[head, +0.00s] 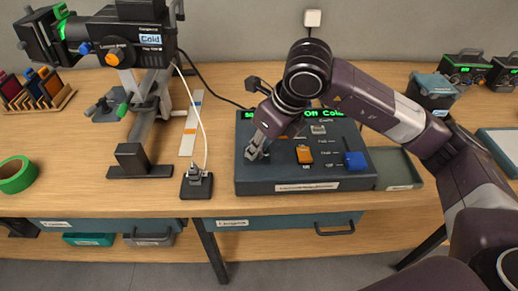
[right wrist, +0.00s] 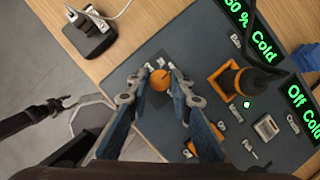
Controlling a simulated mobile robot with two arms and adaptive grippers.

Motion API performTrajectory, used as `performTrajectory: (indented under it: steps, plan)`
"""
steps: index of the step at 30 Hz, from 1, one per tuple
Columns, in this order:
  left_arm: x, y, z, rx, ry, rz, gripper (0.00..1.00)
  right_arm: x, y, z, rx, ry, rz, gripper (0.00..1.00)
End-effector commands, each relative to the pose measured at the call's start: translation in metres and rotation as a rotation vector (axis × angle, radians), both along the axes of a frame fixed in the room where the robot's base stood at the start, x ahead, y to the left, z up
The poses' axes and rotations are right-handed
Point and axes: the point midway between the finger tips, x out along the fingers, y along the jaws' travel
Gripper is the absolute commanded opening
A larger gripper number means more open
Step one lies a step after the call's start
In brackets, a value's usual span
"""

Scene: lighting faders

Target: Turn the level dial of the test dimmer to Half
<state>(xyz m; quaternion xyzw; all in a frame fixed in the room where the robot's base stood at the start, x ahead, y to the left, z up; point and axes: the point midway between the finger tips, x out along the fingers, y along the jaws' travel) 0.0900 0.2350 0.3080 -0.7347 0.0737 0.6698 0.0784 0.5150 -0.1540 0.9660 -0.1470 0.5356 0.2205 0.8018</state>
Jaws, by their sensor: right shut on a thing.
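The test dimmer (head: 300,186) is a dark blue-grey console on the bench, with a green display (head: 322,113) along its back edge. In the right wrist view, an orange round dial (right wrist: 160,80) sits between the two fingertips of my right gripper (right wrist: 156,82), which is shut on it. In the head view my right gripper (head: 257,149) is at the console's left side and hides the dial. In the right wrist view one display part (right wrist: 250,30) ends in "0 % Cold", its first digit unclear; another reads "Off Cold". My left gripper (right wrist: 60,104) shows small there; its jaw state is unclear.
An orange control (head: 304,154) and a blue control (head: 355,160) stand on the console, right of my gripper. A stage lamp (head: 115,40) stands at the left. A small dark socket block (head: 196,184) with a white cable is left of the console. An open tray (head: 400,170) adjoins its right.

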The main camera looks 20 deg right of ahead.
Motion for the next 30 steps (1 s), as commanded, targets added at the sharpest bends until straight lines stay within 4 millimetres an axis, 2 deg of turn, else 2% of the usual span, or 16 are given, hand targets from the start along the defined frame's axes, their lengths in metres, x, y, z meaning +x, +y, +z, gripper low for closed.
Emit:
performTrajectory:
  steps: [17, 18, 22, 30]
  plan:
    - [-0.0004, 0.0, -0.0029, 0.0, 0.001, 0.001, 0.4, 0.0005, -0.0002, 0.0007, 0.0, -0.001, -0.032, 0.0]
    - [-0.0004, 0.0, -0.0029, 0.0, 0.001, 0.001, 0.4, 0.0005, -0.0002, 0.0008, 0.0, -0.001, -0.032, 0.23]
    - [-0.0006, 0.0, -0.0029, 0.0, 0.001, 0.001, 0.4, 0.0004, -0.0001, 0.0006, 0.0, -0.001, -0.032, 0.38]
    - [-0.0022, 0.0005, -0.0031, 0.0, 0.002, 0.001, 0.4, 0.0001, -0.0001, 0.0008, 0.0, 0.0, -0.031, 0.38]
